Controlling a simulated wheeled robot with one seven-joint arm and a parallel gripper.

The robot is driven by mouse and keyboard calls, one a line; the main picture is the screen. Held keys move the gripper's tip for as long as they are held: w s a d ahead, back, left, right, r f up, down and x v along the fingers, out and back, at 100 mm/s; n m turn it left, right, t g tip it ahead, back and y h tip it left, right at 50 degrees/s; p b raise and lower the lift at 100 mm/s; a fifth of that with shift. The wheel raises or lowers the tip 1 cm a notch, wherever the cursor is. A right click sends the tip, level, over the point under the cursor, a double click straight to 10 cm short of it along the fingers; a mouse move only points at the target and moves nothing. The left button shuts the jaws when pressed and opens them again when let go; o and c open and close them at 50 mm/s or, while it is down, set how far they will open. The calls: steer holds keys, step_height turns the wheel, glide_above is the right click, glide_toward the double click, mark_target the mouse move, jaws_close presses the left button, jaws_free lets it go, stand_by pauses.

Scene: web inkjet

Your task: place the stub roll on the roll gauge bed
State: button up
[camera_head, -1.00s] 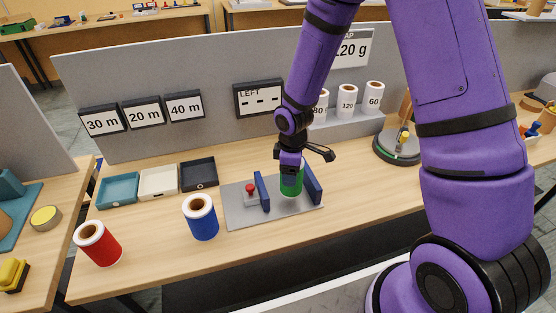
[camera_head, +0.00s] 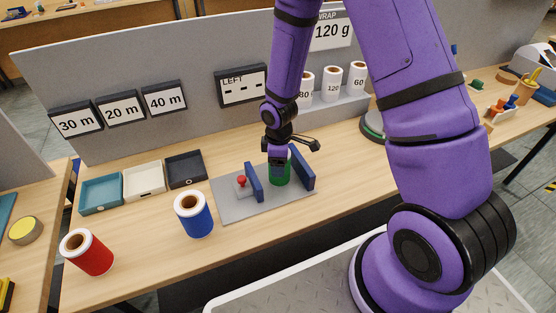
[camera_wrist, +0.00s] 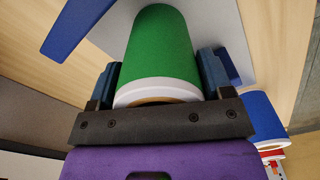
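A green roll (camera_head: 280,172) with a white core stands upright between the two blue upright plates of the grey gauge bed (camera_head: 240,208). A red knob (camera_head: 241,180) sits on the bed's left part. My gripper (camera_head: 279,160) is over the roll from above. In the wrist view the green roll (camera_wrist: 160,50) lies between my gripper's two fingers (camera_wrist: 160,80), which press close on both its sides. The roll's lower end is near the grey plate; I cannot tell whether it touches. My gripper hides part of the roll's top in the head view.
A blue roll (camera_head: 193,214) and a red roll (camera_head: 86,252) stand left of the bed. Teal (camera_head: 101,206), white (camera_head: 144,194) and black (camera_head: 185,181) trays lie behind them. White rolls (camera_head: 332,85) stand on a grey ledge at the back. Bare table lies in front of the bed.

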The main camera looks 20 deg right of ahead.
steer(key=o, duration=0.3)
steer(key=shift+r, duration=0.15)
step_height(320, 180, up, 12)
steer(key=shift+r, duration=0.2)
steer(key=s+d+r+m+t+h, duration=0.1)
steer(key=s+d+r+m, duration=0.2)
steer(key=r, duration=0.6)
steer(key=s+d+r+m+t, duration=0.1)
steer(key=s+r+m+t, duration=0.15)
steer(key=s+r, duration=0.45)
steer(key=shift+s+d+r+m+t+y, duration=0.15)
steer(key=shift+s+d+r+m+t, duration=0.2)
steer(key=shift+s+r+m, duration=1.3)
steer(key=shift+s+d+r+m+t+y, duration=0.2)
steer(key=shift+s+d+r+m, duration=0.4)
steer(key=shift+s+r, duration=1.8)
steer(key=shift+s+d+r+m+t+y, duration=0.15)
steer(key=shift+s+d+r+m+t, duration=0.15)
steer(key=shift+s+r+m, duration=1.35)
steer(key=shift+s+r+n, duration=0.1)
steer(key=shift+s+n, duration=0.25)
steer(key=shift+s, duration=0.25)
